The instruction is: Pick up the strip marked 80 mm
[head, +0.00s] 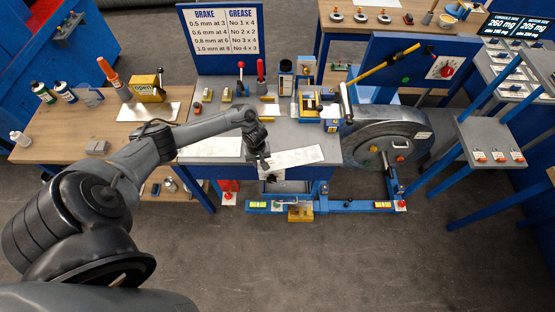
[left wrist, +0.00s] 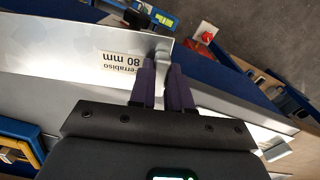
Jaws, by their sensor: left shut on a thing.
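The pale metal strip (left wrist: 60,45) bears a label reading 80 mm, which appears upside down in the left wrist view. In the head view the strip (head: 296,157) lies over the front of the grey bench, slightly tilted, to the right of my left gripper. My left gripper (head: 264,162) is at the strip's left end. In the left wrist view its dark purple fingers (left wrist: 164,72) are shut on the strip's end, beside the label. My right gripper does not show.
Another pale strip or sheet (head: 212,149) lies left of my gripper. A large grey drum-shaped machine (head: 385,140) stands at the bench's right. A wooden table (head: 65,132) with bottles is at the left. The floor in front is open beyond the blue base rails (head: 335,206).

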